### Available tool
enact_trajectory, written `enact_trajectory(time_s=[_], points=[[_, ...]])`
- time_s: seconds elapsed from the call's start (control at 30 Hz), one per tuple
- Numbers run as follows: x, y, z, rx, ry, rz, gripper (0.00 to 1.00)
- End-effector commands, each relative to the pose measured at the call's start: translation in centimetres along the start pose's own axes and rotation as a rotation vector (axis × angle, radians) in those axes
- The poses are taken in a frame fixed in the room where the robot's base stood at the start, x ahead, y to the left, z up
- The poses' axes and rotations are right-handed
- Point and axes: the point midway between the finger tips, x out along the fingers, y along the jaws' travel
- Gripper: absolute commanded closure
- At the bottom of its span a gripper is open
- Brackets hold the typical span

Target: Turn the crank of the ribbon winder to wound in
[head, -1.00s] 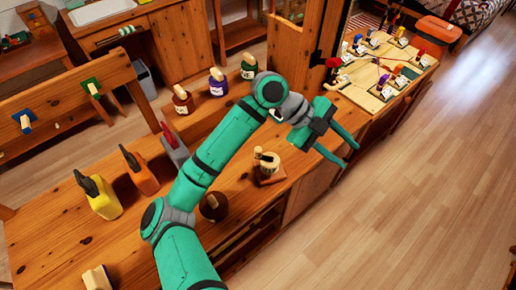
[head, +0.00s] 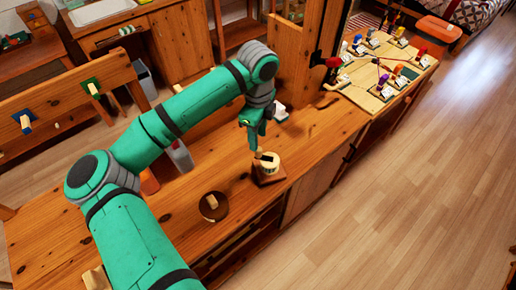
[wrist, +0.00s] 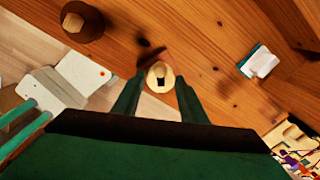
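The ribbon winder (head: 268,172) stands on the wooden bench top, a cream drum with a dark top part on a brown wooden base. My gripper (head: 257,150) points down right over it and hides part of its top. In the wrist view a round cream piece of the winder (wrist: 160,76) shows between the tips of my gripper (wrist: 158,98). The two fingers are apart, one on each side of it, with gaps visible. I cannot tell how deep the fingers reach or how far the crank is turned.
A dark brown round object with a pale handle (head: 214,206) stands left of the winder. A small white object (head: 280,114) lies behind it. A wooden post (head: 298,50) rises farther back, before a board with several coloured pieces (head: 385,75). The bench's front edge is close by.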

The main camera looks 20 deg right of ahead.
Motion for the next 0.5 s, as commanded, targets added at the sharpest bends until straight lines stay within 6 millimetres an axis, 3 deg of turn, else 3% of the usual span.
enact_trajectory(time_s=[0.3,0.5], points=[[5.3,0.0,-0.1,0.001,0.004,0.000,0.61],[6.8,0.0,-0.1,0.002,0.003,-0.001,0.61]])
